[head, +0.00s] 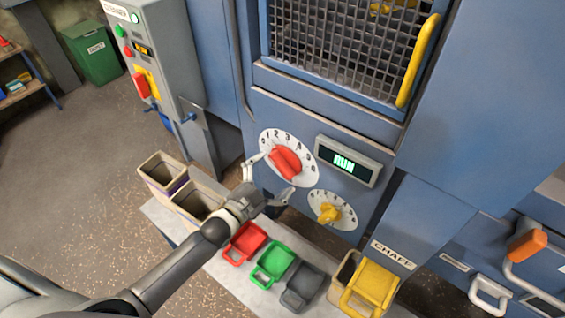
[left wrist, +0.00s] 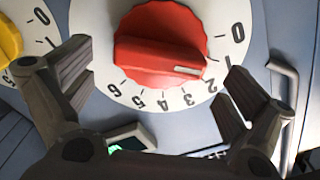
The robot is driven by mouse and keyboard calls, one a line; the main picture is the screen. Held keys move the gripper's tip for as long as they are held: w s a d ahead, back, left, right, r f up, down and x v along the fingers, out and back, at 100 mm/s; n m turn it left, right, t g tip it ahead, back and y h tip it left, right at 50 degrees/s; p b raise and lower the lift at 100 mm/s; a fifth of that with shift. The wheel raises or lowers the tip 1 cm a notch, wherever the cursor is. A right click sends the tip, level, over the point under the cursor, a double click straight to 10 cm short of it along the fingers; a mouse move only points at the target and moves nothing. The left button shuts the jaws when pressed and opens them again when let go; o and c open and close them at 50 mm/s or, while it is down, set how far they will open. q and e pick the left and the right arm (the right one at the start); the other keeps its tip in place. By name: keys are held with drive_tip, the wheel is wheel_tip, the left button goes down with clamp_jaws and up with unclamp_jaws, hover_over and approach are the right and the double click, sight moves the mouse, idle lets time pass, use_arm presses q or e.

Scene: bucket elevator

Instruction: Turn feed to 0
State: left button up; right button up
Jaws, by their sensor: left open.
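A red knob (head: 285,162) sits on a white numbered dial (head: 303,178) on the blue machine front. No readable "feed" label shows. In the left wrist view the red knob (left wrist: 160,45) fills the upper middle. Its white mark points to the right, between the 0 and the 2. My left gripper (head: 270,178) is open in front of this dial. In the left wrist view its fingers (left wrist: 165,85) stand apart on either side of the knob's lower part, with no clear contact. My right gripper is not in view.
A smaller dial with a yellow knob (head: 330,213) is below right. A display (head: 347,161) reads RUN. Red (head: 245,243), green (head: 273,263), grey (head: 302,287) and yellow (head: 371,285) handled scoops or bins line the ledge. A grey control box (head: 150,60) stands left.

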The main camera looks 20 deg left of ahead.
sight(279, 168)
use_arm(q)
drive_tip(key=shift+x, duration=1.95)
